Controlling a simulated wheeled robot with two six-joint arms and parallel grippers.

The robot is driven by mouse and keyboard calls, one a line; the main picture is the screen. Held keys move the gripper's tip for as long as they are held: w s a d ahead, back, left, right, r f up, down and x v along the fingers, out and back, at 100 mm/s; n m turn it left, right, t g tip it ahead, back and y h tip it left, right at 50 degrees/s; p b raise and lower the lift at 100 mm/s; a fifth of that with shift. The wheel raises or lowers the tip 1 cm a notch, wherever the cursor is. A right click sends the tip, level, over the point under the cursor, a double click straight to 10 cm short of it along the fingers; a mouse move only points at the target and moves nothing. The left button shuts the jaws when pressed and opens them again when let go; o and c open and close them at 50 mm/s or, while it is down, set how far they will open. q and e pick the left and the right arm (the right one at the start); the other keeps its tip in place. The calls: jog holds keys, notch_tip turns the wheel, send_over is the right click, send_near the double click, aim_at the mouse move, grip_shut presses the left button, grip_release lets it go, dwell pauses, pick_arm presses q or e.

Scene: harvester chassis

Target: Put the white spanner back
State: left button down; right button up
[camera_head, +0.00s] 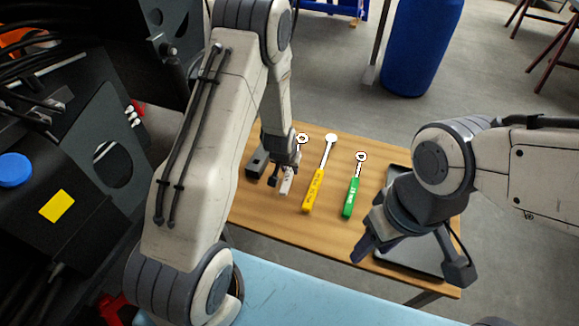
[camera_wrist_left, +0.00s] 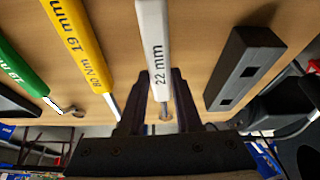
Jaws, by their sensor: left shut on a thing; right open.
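The white spanner (camera_head: 287,184) is at the left part of the wooden table (camera_head: 265,225), left of the yellow one. In the left wrist view the white spanner (camera_wrist_left: 155,45) reads "22 mm". My left gripper (camera_head: 281,184) is shut on it, with its fingers (camera_wrist_left: 160,105) on both sides of the handle. My gripper partly hides the spanner in the head view. I cannot tell whether it touches the table. My right gripper (camera_head: 412,262) is open and empty, above the table's right end.
A yellow spanner (camera_head: 314,188) and a green spanner (camera_head: 351,197) lie to the right of the white one. A dark block (camera_head: 258,160) stands close on its left. A dark tray (camera_head: 399,173) lies under my right arm. Black machinery (camera_head: 100,150) fills the left side.

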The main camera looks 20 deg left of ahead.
pick_arm(q)
jog(key=shift+f, duration=0.35)
jog(key=c, duration=0.5)
grip_release()
jog(key=v, duration=1)
jog(key=shift+s+r, duration=0.1)
jog(key=shift+r, duration=0.1)
